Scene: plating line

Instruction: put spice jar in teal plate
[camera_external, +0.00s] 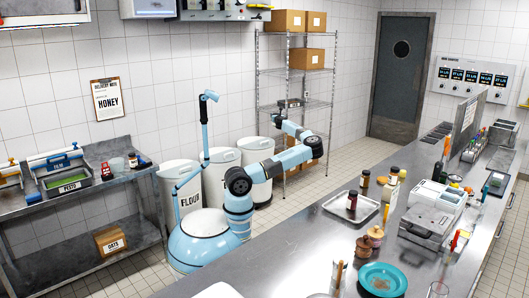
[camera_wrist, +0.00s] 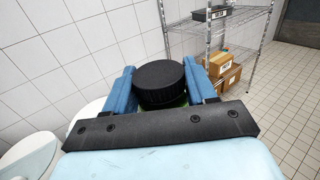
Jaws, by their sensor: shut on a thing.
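My gripper (camera_wrist: 160,88) is shut on a spice jar (camera_wrist: 160,80) with a ribbed black lid; a little green shows beneath the lid between the blue fingers. The rest of the jar is hidden. In the external view my gripper (camera_external: 278,121) is raised in front of the wire shelf, and the held jar cannot be made out clearly there. The teal plate (camera_external: 401,284) lies on the steel counter at the bottom right, well apart from my gripper. Its middle looks brownish.
Small brown pots (camera_external: 363,248) stand just behind the plate, and a white machine (camera_external: 432,212) is farther right. White bins (camera_external: 255,158) and a wire shelf (camera_external: 262,80) stand behind my arm.

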